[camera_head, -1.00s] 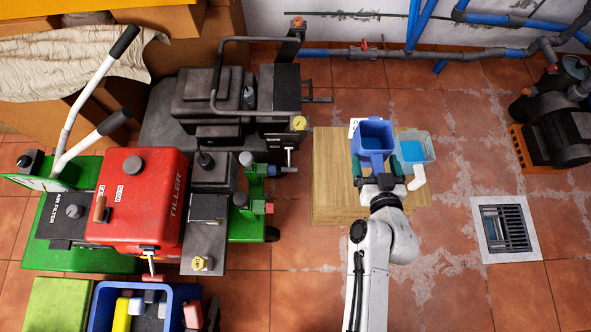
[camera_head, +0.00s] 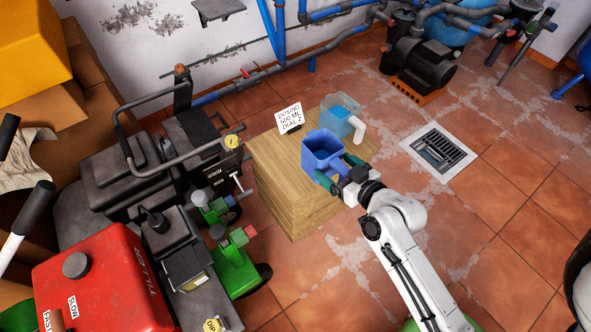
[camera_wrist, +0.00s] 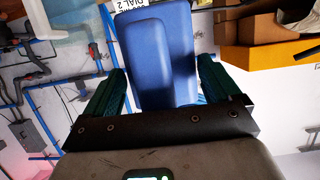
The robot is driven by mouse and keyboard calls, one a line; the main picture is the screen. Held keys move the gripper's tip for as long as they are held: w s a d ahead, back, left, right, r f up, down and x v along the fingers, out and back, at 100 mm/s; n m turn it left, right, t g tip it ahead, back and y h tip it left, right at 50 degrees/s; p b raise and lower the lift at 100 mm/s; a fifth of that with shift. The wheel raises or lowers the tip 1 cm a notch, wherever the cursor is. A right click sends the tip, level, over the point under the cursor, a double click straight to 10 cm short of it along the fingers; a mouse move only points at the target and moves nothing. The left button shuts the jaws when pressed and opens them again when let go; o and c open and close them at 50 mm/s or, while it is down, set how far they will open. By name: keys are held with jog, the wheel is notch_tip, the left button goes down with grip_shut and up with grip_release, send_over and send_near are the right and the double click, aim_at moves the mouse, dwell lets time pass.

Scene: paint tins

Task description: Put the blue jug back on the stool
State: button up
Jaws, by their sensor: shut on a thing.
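The blue jug (camera_head: 318,146) is open-topped and appears upright over the wooden stool (camera_head: 292,204). I cannot tell whether its base touches the stool top. My gripper (camera_head: 338,177) is at the jug's near side, with its green fingers shut on it. In the wrist view the blue jug (camera_wrist: 180,60) fills the space between the two green fingers of my gripper (camera_wrist: 160,85). The fingers and wrist hide part of the jug's near side in the head view.
A clear container with blue liquid (camera_head: 335,121) and a white handle stands on the stool behind the jug. A sign (camera_head: 290,117) stands at the back left. Machinery with a red tiller tank (camera_head: 105,280) crowds the left. A floor drain (camera_head: 437,152) lies right, with open tiles around.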

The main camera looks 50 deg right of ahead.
jog(key=x, duration=0.5)
jog(key=a+x, duration=0.1)
jog(key=x, duration=0.2)
jog(key=shift+w+f, duration=0.3)
jog(key=shift+w, duration=0.05)
jog(key=shift+w+d+f+b, duration=0.1)
jog(key=shift+w+f+b, duration=0.6)
jog(key=shift+f, duration=0.8)
jog(key=shift+w+d+f+b, duration=0.1)
jog(key=shift+w+f+b, duration=0.55)
jog(key=shift+f, duration=0.8)
jog(key=shift+w+d+f+b, duration=0.1)
jog(key=shift+w+f+b, duration=0.35)
jog(key=shift+w+f, duration=0.75)
jog(key=shift+s+f, duration=0.35)
jog(key=shift+f, duration=0.15)
jog(key=o, duration=1)
